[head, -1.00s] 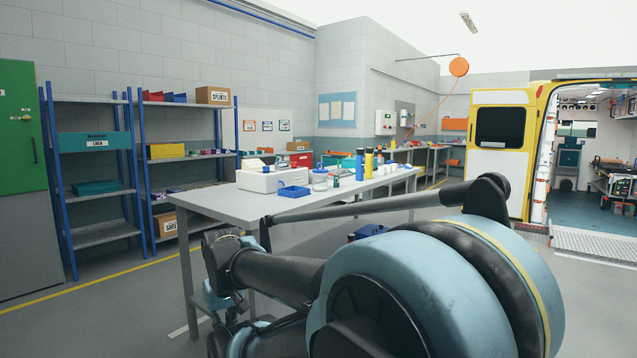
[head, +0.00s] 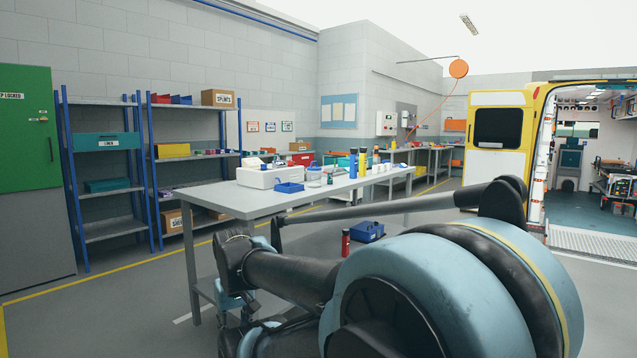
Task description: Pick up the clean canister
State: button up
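A clear canister with a blue lid (head: 314,173) stands on the grey workbench (head: 238,203), right of a blue tray. It is small in the head view, and I cannot tell whether it is the clean one. Tall blue and yellow bottles (head: 369,160) stand behind it to the right. My arm fills the lower middle and right of the view, with its folded links in front of the bench. I make out no gripper fingers, so my gripper is not visible. Nothing of my arm visibly touches the canister.
A white box-shaped device (head: 268,177) and the blue tray (head: 289,187) sit on the near bench end. A red bottle (head: 345,243) and a blue caddy (head: 368,231) are on the floor. Blue-post shelves (head: 152,205) stand left. Open floor (head: 120,310) lies left of the bench.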

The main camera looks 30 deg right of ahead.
aim_at(313, 174)
jog(key=z, duration=2.45)
jog(key=i, duration=1.4)
jog(key=u, duration=1.9)
jog(key=i, duration=0.35)
jog(key=u, duration=0.1)
